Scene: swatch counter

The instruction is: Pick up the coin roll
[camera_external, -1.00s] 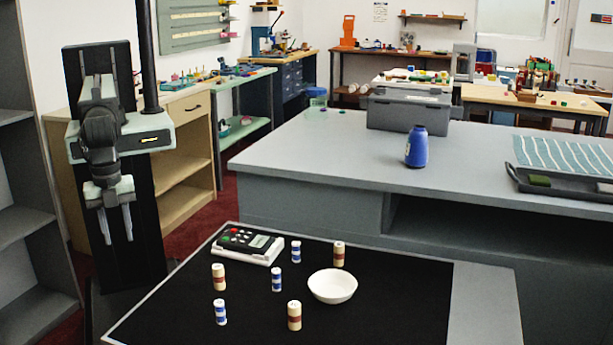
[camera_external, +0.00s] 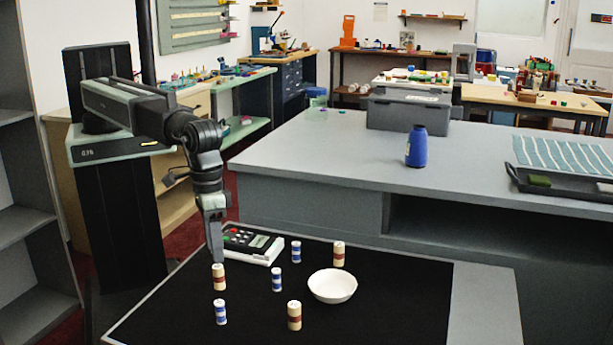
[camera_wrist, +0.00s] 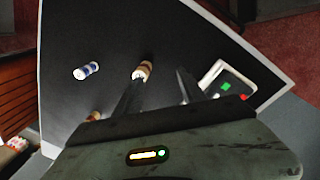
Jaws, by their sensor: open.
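Several upright coin rolls stand on the black mat (camera_external: 400,285). One tan-and-brown roll (camera_external: 218,281) is at the left, directly below my gripper (camera_external: 216,257). My gripper points down and is open. In the wrist view this tan roll (camera_wrist: 142,71) shows at the tip of the left finger, and the gap of my gripper (camera_wrist: 160,76) lies to its right. Other tan rolls (camera_external: 294,318) (camera_external: 339,255) and blue-and-white rolls (camera_external: 220,313) (camera_external: 277,281) (camera_external: 296,252) stand apart. A blue-and-white roll (camera_wrist: 86,70) also shows in the wrist view.
A white keypad device (camera_external: 248,248) sits just right of and behind my gripper. A white bowl (camera_external: 332,286) stands right of the middle. The front right of the mat is clear. A grey counter (camera_external: 300,165) with a blue bottle (camera_external: 416,148) is behind.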

